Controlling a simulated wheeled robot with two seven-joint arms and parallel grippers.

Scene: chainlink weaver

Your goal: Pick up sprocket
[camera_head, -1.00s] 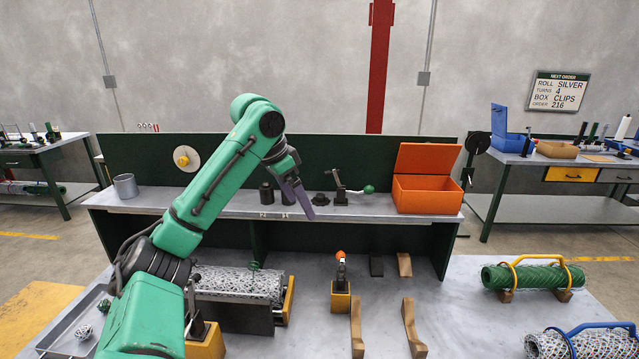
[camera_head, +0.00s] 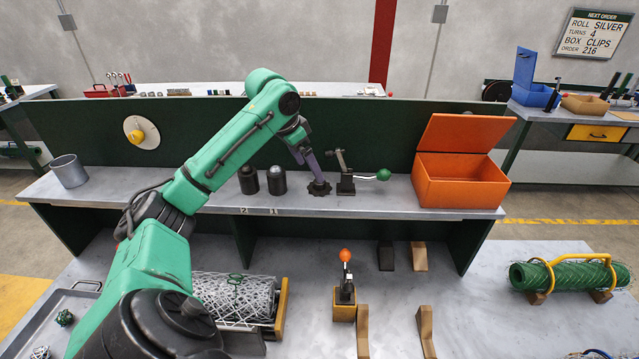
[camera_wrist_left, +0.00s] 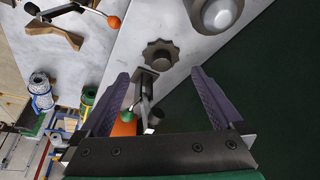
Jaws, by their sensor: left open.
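The sprocket (camera_head: 319,189) is a small dark toothed wheel with a raised hub. It lies flat on the raised shelf, between the dark posts and the lever tool. In the left wrist view the sprocket (camera_wrist_left: 160,54) shows whole, just beyond the fingertips and centred between them. My left gripper (camera_head: 309,170) is above the sprocket, pointing down, with purple fingers. In the wrist view the left gripper (camera_wrist_left: 160,78) is open, with nothing between its fingers. In the head view the fingers partly cover the sprocket's hub. My right gripper is not in view.
Two dark posts, one silver-topped (camera_head: 277,180), stand left of the sprocket. A lever tool (camera_head: 345,184) with a green knob stands close on the right. An orange open box (camera_head: 460,190) is farther right. A dark green panel (camera_head: 390,130) rises behind the shelf (camera_head: 120,200).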

